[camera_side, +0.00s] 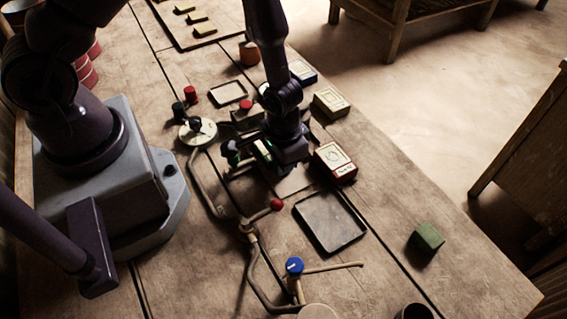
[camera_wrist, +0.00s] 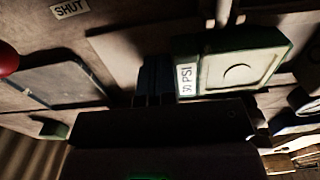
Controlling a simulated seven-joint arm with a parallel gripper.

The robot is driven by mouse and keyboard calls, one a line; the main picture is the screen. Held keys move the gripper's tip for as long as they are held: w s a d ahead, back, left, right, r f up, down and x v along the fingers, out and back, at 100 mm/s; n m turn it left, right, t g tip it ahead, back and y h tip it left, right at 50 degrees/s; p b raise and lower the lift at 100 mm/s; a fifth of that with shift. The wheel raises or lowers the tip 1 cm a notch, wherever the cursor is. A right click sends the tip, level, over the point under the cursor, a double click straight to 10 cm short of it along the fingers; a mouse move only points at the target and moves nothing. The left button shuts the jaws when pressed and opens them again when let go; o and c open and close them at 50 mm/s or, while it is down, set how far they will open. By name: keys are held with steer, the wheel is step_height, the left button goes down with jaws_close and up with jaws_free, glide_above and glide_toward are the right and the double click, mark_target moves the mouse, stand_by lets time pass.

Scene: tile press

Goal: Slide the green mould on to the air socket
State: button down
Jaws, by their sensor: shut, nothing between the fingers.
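The green mould (camera_wrist: 240,68), a cream-topped block with green sides and a "30 PSI" label, lies flat on the bench in the wrist view. In the side view only a green and pale sliver of it (camera_side: 262,151) shows beside my gripper (camera_side: 272,160). In the wrist view my gripper (camera_wrist: 154,88) is shut and empty, low beside the mould's labelled end. I cannot tell whether it touches. A pipe end (camera_wrist: 223,10), perhaps the air socket, shows past the mould's far side. I cannot tell whether the two meet.
Red (camera_side: 336,162), yellow (camera_side: 331,102) and blue (camera_side: 303,72) moulds stand along the right. A dark tray (camera_side: 330,222) lies in front, with a green block (camera_side: 427,237) farther right. Pipes with a red knob (camera_side: 277,204) and a blue knob (camera_side: 294,265) run along the bench.

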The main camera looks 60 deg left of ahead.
steer(key=shift+a, duration=2.1)
steer(key=shift+d, duration=0.7)
steer(key=shift+r, duration=3.5)
steer(key=shift+s+a+m, duration=0.15)
steer(key=shift+s+m, duration=0.1)
steer(key=shift+m, duration=0.15)
steer(key=s+a+r, duration=0.1)
steer(key=s+a+r+g+y, duration=0.1)
steer(key=shift+a+m, duration=0.3)
steer(key=shift+a, duration=0.05)
steer(key=s+r+t, duration=0.2)
steer(key=r, duration=0.6)
steer(key=s+a+r+n+t, duration=0.1)
steer(key=s+r+t, duration=0.1)
steer(key=r, duration=0.7)
steer(key=s+a+r+t+h, duration=0.1)
steer(key=s+r, duration=0.3)
steer(key=r, duration=0.4)
steer(key=shift+a+r+t, duration=0.25)
steer(key=shift+r+t, duration=0.15)
steer(key=shift+t, duration=0.4)
